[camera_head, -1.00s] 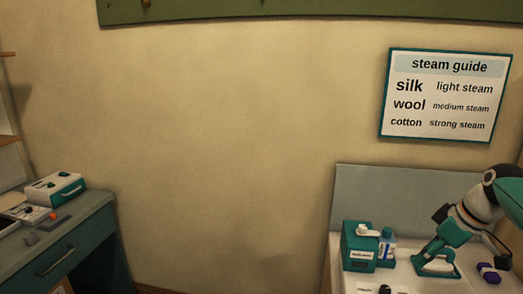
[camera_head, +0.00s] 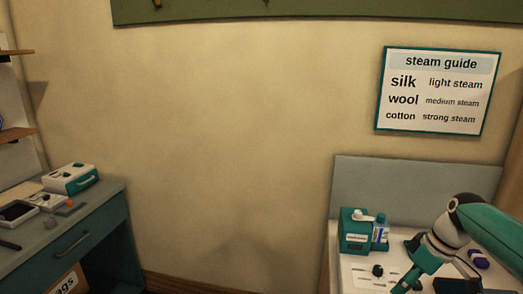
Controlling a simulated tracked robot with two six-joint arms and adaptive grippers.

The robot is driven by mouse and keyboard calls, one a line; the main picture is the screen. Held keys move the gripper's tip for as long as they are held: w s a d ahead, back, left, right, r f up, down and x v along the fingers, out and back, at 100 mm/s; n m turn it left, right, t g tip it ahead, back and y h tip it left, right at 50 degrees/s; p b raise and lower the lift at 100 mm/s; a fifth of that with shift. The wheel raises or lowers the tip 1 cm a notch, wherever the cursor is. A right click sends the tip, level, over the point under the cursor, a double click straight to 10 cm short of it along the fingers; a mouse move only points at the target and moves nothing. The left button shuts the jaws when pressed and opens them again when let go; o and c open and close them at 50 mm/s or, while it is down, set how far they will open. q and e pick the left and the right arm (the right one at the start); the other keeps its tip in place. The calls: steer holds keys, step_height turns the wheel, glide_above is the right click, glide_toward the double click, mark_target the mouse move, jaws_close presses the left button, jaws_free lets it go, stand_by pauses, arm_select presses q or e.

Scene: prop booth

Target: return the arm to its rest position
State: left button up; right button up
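My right arm (camera_head: 500,232) comes in from the right edge, teal with a black and grey wrist. It reaches down over the white counter on the right. My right gripper (camera_head: 408,281) is low in the picture, above the counter, and its fingertips run toward the bottom edge. Whether its fingers are apart or closed on anything does not show clearly. My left arm and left gripper are not in view.
On the white counter (camera_head: 344,272) stand a teal box (camera_head: 353,232) and a blue-white bottle (camera_head: 381,235). A purple item (camera_head: 478,259) lies behind my arm. A teal desk (camera_head: 100,218) with a white-teal box (camera_head: 71,179) stands left. The middle floor area looks clear.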

steer(key=s+a+f+g, duration=0.25)
steer(key=a+f, duration=0.25)
steer(key=f, duration=0.3)
steer(key=s+a+f+g+y, duration=0.1)
steer(key=s+a+f, duration=0.3)
steer(key=f, duration=0.4)
steer(key=s+a+f+g, duration=0.1)
steer(key=s+a+f, duration=0.35)
steer(key=f, duration=0.35)
steer(key=s+a+f+m+t, duration=0.3)
steer(key=s+a+f+m, duration=0.5)
steer(key=s, duration=0.5)
steer(key=shift+s+a+f+m, duration=0.3)
steer(key=shift+f+m, duration=0.4)
steer(key=shift+f, duration=0.7)
steer(key=shift+w+t, duration=0.15)
steer(key=shift+t, duration=0.1)
steer(key=shift+c, duration=0.2)
